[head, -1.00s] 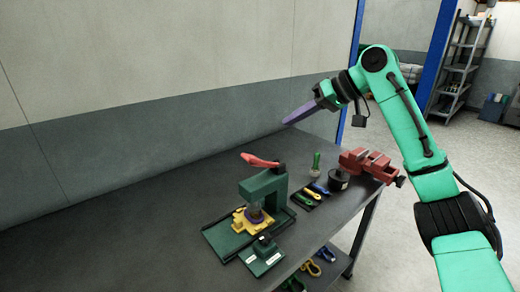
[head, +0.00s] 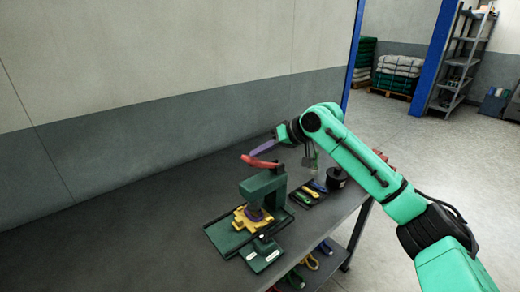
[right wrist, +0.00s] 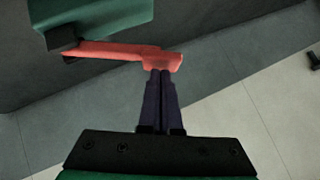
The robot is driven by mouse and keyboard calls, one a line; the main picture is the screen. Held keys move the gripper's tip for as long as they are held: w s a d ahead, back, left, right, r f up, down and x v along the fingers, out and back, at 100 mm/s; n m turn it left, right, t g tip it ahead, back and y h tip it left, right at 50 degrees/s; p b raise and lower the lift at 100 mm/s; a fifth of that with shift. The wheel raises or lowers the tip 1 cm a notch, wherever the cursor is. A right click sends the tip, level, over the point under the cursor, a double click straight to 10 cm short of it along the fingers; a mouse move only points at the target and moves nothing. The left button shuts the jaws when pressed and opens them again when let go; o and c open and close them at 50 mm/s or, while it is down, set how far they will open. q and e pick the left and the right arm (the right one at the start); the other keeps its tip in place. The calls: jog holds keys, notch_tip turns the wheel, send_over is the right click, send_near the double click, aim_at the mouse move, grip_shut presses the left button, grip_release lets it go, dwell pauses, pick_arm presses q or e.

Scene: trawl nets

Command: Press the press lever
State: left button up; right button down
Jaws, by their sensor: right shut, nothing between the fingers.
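The green press (head: 262,188) stands on the dark workbench with its red press lever (head: 260,161) raised at the top. In the right wrist view the lever (right wrist: 115,50) runs across the upper part of the picture, from the green press body (right wrist: 95,14) to just ahead of my fingers. My right gripper (head: 254,152) is shut and empty, its purple fingers just above the lever. In the right wrist view the fingertips (right wrist: 160,74) overlap the lever's free end; I cannot tell whether they touch it. My left gripper is out of view.
A yellow fixture (head: 249,218) sits under the press. A tray of coloured tools (head: 307,193) and a black round object (head: 336,177) are to the right. The red vise is mostly hidden behind my arm. The bench's left side is clear.

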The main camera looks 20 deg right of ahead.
aim_at(251, 165)
jog(key=shift+w, duration=0.1)
jog(key=shift+a+f, duration=0.1)
jog(key=shift+a, duration=0.1)
jog(key=shift+s+a+f+n+h, duration=0.4)
jog(key=shift+a+f+h, duration=0.15)
jog(key=shift+f+h, duration=0.1)
jog(key=shift+s+a+f+n+t+h+p, duration=0.2)
jog(key=shift+a+f+n+h+p, duration=0.1)
jog(key=shift+a+f+h, duration=0.25)
jog(key=shift+s+a+f+n+t+h+p, duration=0.1)
jog(key=shift+a+f+n+t+h+p, duration=0.15)
jog(key=shift+f, duration=0.4)
jog(key=shift+s+a+f, duration=0.1)
jog(key=shift+a+f, duration=0.1)
jog(key=shift+f, duration=0.8)
